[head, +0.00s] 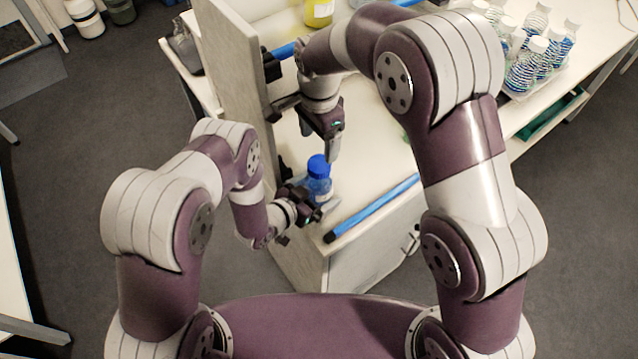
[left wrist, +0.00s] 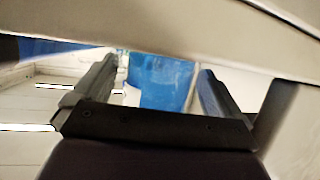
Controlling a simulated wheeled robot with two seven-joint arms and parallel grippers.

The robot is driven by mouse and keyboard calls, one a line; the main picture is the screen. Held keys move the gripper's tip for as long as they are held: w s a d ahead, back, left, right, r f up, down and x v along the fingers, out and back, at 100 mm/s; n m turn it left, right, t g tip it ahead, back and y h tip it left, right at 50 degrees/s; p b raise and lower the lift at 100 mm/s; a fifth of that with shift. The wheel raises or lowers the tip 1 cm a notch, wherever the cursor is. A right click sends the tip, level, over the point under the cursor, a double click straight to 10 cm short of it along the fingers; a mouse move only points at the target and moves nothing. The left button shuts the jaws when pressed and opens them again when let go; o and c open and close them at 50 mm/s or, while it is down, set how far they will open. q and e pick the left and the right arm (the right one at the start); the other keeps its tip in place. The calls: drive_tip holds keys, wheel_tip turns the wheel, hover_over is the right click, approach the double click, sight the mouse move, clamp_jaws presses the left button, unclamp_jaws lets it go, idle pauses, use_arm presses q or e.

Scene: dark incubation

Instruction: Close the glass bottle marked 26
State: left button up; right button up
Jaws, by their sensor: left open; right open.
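A small glass bottle (head: 317,187) with blue contents stands on the white bench near its front corner. A blue cap (head: 318,166) sits at its top; I cannot tell whether it is screwed down. No number can be read. My left gripper (head: 318,207) is low at the bottle, its fingers on either side. In the left wrist view the blue bottle (left wrist: 160,82) shows between the two open fingers (left wrist: 155,88). My right gripper (head: 332,147) is open, just above and to the right of the cap, pointing down and apart from it.
A white upright panel (head: 232,70) stands left of the bottle. A blue rail (head: 375,207) runs along the bench's front edge. A yellow bottle (head: 319,12) stands at the back. Several clear bottles with blue contents (head: 527,65) stand on a tray at the right.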

use_arm(q)
drive_tip(key=shift+w+d+f, duration=0.15)
drive_tip(key=shift+w+d, duration=0.15)
drive_tip(key=shift+d, duration=0.1)
use_arm(e)
drive_tip(key=shift+d, duration=0.1)
use_arm(q)
clamp_jaws()
use_arm(e)
drive_tip(key=n, duration=0.3)
drive_tip(key=shift+n, duration=0.4)
drive_tip(key=n, duration=0.6)
drive_tip(key=shift+n, duration=0.3)
drive_tip(key=n, duration=0.2)
drive_tip(key=shift+n, duration=0.4)
drive_tip(key=n, duration=0.4)
drive_tip(key=shift+n, duration=0.4)
